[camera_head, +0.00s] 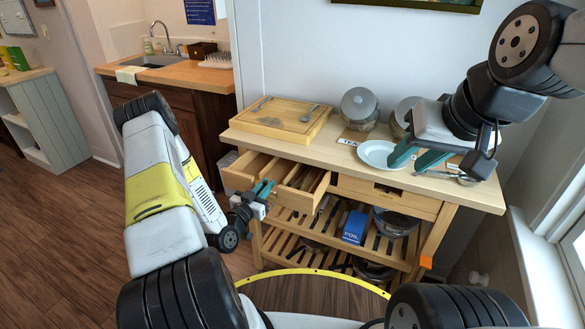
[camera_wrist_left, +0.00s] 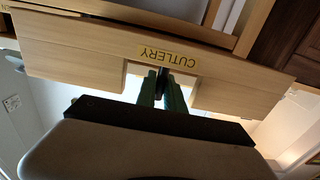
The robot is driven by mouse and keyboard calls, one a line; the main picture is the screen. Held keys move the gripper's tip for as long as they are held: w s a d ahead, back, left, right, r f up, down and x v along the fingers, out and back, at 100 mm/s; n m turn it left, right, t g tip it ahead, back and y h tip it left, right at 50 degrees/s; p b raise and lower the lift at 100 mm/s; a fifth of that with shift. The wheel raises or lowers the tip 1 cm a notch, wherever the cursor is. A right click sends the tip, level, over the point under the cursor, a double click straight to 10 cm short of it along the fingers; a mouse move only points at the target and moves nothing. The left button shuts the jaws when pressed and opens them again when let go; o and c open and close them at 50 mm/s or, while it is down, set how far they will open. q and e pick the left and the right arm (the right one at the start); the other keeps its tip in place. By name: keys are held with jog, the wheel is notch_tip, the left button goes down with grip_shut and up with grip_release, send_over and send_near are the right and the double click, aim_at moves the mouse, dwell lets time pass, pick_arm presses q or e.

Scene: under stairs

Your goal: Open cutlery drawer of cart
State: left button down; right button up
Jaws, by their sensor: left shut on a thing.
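The cutlery drawer (camera_head: 314,196) of the wooden cart (camera_head: 341,157) is pulled well out, its divided compartments showing. In the left wrist view, its front panel (camera_wrist_left: 90,55) carries a yellow CUTLERY label (camera_wrist_left: 168,56) and a notch at the middle of one edge. My left gripper (camera_head: 264,187) is shut on the drawer front at this notch; its green fingers also show in the left wrist view (camera_wrist_left: 162,88). My right gripper (camera_head: 406,164) is open above the cart top, close to a white plate (camera_head: 379,152). I cannot see whether it touches anything.
A wooden tray with utensils (camera_head: 283,119) and glass jars (camera_head: 359,106) stand on the cart top. A closed drawer front (camera_head: 385,192) is right of the open one. A blue box (camera_head: 354,227) and dark bowls (camera_head: 395,222) are on the slatted shelves. Open floor (camera_head: 65,225) lies left.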

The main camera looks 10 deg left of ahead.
pick_arm(q)
jog(key=v, duration=0.7)
jog(key=c, duration=1.4)
grip_release()
jog(key=shift+c, duration=0.2)
jog(key=v, duration=0.7)
jog(key=shift+s, duration=0.4)
jog(key=shift+a, duration=0.15)
